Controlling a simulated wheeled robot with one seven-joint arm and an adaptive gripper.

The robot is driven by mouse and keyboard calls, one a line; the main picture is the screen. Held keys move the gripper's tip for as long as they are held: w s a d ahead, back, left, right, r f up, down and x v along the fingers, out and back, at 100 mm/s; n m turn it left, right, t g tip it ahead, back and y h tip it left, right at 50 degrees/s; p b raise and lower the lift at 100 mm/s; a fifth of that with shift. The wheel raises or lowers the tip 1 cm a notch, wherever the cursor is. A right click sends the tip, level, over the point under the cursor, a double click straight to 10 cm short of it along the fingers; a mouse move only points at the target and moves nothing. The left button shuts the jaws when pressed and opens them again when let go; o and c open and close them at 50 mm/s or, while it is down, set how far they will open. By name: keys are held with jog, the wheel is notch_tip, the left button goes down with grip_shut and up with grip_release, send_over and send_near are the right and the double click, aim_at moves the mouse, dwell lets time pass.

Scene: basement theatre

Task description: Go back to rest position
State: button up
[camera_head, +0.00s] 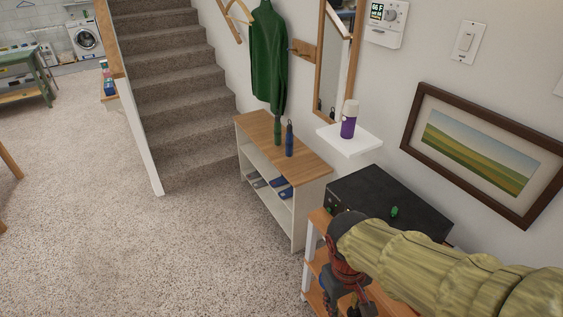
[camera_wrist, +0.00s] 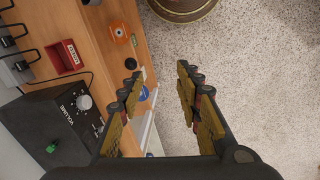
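My gripper (camera_wrist: 160,76) is open in the wrist view, with its two fingers apart and nothing between them. Carpet and the edge of a wooden shelf top show beyond the fingers. In the head view my arm comes in from the lower right in a yellow-green sleeve, and my gripper (camera_head: 345,285) points down beside the wooden shelf unit (camera_head: 320,217). The fingertips are hard to make out there.
A black amplifier box (camera_head: 375,187) stands on the shelf unit, close to my arm. A red tray (camera_wrist: 68,57) and an orange roll (camera_wrist: 119,32) lie on the wooden top. Carpet at left (camera_head: 110,235) is clear.

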jog(key=s+d+r+m+t, duration=0.1)
jog(key=d+r+m+t, duration=0.1)
jog(key=r, duration=0.5)
jog(key=s+d+r+m+t+y, duration=0.1)
jog(key=s+d+r+t, duration=0.1)
jog(key=r, duration=0.4)
jog(key=shift+d+r+m+t, duration=0.3)
jog(key=shift+r+m+t, duration=0.1)
jog(key=shift+t, duration=0.4)
jog(key=shift+d, duration=0.1)
